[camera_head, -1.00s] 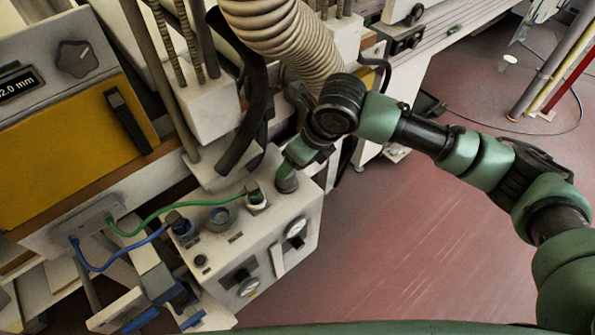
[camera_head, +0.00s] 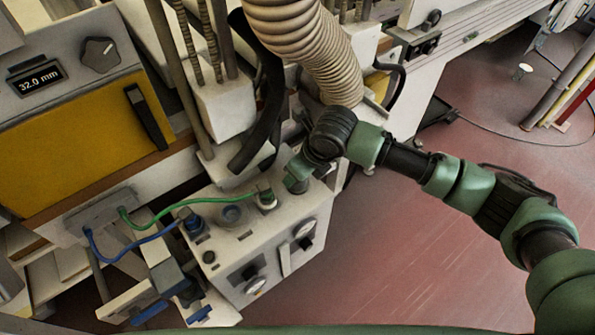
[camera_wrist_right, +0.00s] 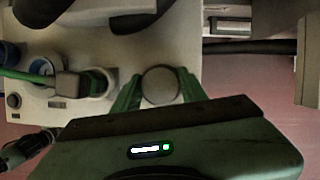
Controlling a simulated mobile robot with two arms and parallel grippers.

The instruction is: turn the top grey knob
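The grey knob (camera_wrist_right: 160,85) is a round, flat-faced knob. It stands at one end of the top of a light-coloured control box (camera_head: 240,250). In the right wrist view, the green fingers of my right gripper (camera_wrist_right: 159,90) stand on either side of the knob, very close to its rim. Whether they press on it I cannot tell. In the head view, my right gripper (camera_head: 298,180) is over that corner of the box and hides most of the knob. My left gripper is not in view.
A green plug (camera_head: 266,199), a round socket (camera_head: 232,213) and a blue plug (camera_head: 192,224) sit along the box top, with cables. A ribbed hose (camera_head: 310,45) hangs close behind my right arm. A panel dial (camera_head: 100,55) is at upper left. Red floor is open at right.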

